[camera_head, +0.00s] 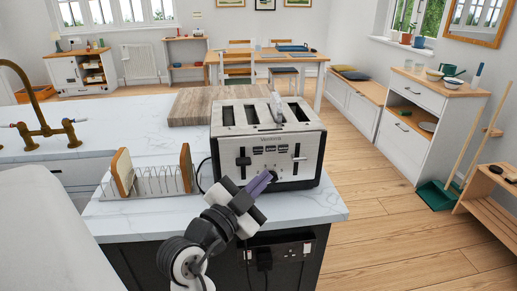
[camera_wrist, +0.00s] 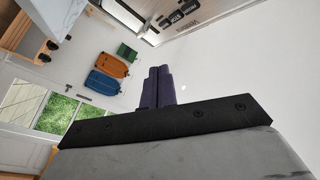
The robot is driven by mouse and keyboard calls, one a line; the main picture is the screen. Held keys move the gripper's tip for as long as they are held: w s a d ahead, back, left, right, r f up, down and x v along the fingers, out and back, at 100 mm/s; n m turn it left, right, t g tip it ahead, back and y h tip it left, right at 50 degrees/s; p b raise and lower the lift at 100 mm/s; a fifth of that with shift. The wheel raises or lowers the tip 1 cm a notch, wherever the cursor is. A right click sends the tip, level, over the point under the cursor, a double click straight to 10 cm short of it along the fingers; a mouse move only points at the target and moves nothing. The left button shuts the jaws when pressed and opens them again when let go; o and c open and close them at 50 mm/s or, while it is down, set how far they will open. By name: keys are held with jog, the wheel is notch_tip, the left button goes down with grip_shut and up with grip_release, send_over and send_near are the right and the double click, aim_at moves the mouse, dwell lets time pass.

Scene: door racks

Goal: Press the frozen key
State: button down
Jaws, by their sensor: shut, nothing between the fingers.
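A silver and black four-slot toaster (camera_head: 309,140) stands upright on the counter. Its front has a row of small dark keys (camera_head: 270,149) between two black levers. The labels are too small to tell which is the frozen key. My gripper (camera_head: 268,176) has purple fingers, held together and empty, in front of the toaster's lower front and below the keys. They look apart from the keys. In the wrist view my shut fingers (camera_wrist: 159,70) point up the picture, and the toaster's front with its dark keys (camera_wrist: 176,18) shows at the top, partly cut off.
A wire rack (camera_head: 155,182) with two bread slices stands left of the toaster on the white marble counter (camera_head: 115,215). A wooden board (camera_head: 196,108) lies behind it. A brass tap (camera_head: 42,125) is at the left. Wall sockets (camera_head: 278,250) with plugs are below the counter edge.

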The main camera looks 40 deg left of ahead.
aim_at(258, 150)
jog(key=shift+w+a, duration=1.25)
jog(key=shift+a, duration=0.2)
jog(key=shift+w+a, duration=1.2)
jog(key=shift+a, duration=0.2)
jog(key=shift+w+a+b, duration=0.25)
jog(key=shift+a+b, duration=0.05)
jog(key=shift+b, duration=0.1)
jog(key=shift+w+a+b, duration=0.25)
jog(key=shift+b, duration=0.05)
dwell(0.5)
jog(key=shift+s+d+b, duration=0.4)
jog(key=shift+s+d, duration=0.1)
jog(key=shift+d, duration=0.1)
